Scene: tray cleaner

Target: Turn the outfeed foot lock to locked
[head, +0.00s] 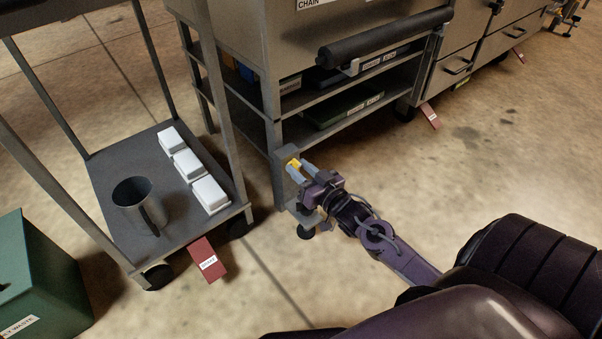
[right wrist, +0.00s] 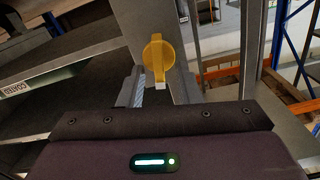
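A yellow turn knob (head: 293,163), which looks like the outfeed foot lock, sits on a grey block at the corner leg of the steel rack. In the right wrist view the knob (right wrist: 158,52) shows as a round yellow disc with a narrow tab pointing down, pale at its end. My right gripper (head: 300,169) reaches the knob from the front right. Its fingers are apart, one on each side of the knob, with no clear contact visible. A dark round foot (head: 306,232) is below, partly hidden by my gripper. My left gripper is not in view.
A red pedal (head: 208,259) juts from the cart. A green bin (head: 40,275) is at far left. Open floor lies to the right.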

